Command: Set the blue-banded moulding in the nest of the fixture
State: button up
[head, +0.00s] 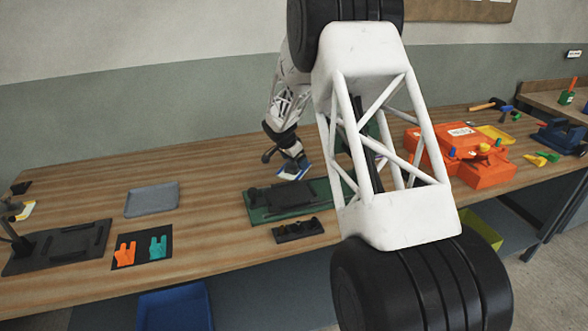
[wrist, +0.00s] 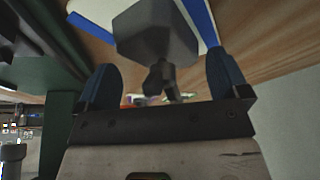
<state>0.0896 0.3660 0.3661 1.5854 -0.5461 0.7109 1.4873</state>
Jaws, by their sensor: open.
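A white piece with blue edges (head: 293,173), seemingly the blue-banded moulding, lies on the bench behind the green-based fixture (head: 258,214). It shows at the top of the wrist view (wrist: 205,20). My gripper (head: 287,155) is just above it, partly hidden by my arm. In the wrist view its two dark blue fingers (wrist: 161,75) are apart. A grey faceted block (wrist: 155,32) shows between and beyond them; I cannot tell whether they touch it. The fixture carries a dark block (head: 290,195); its nest is not clear from here.
A dark slotted block (head: 298,230) stands in front of the fixture. A grey tray (head: 152,200) and a black mat with orange and teal pieces (head: 142,247) lie to the left. A large orange mould (head: 480,165) stands on the right. The bench between tray and fixture is clear.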

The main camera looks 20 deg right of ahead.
jog(key=shift+c, duration=0.3)
jog(key=c, duration=1.2)
jog(key=shift+r, duration=0.65)
grip_shut()
jog(key=shift+r, duration=4.35)
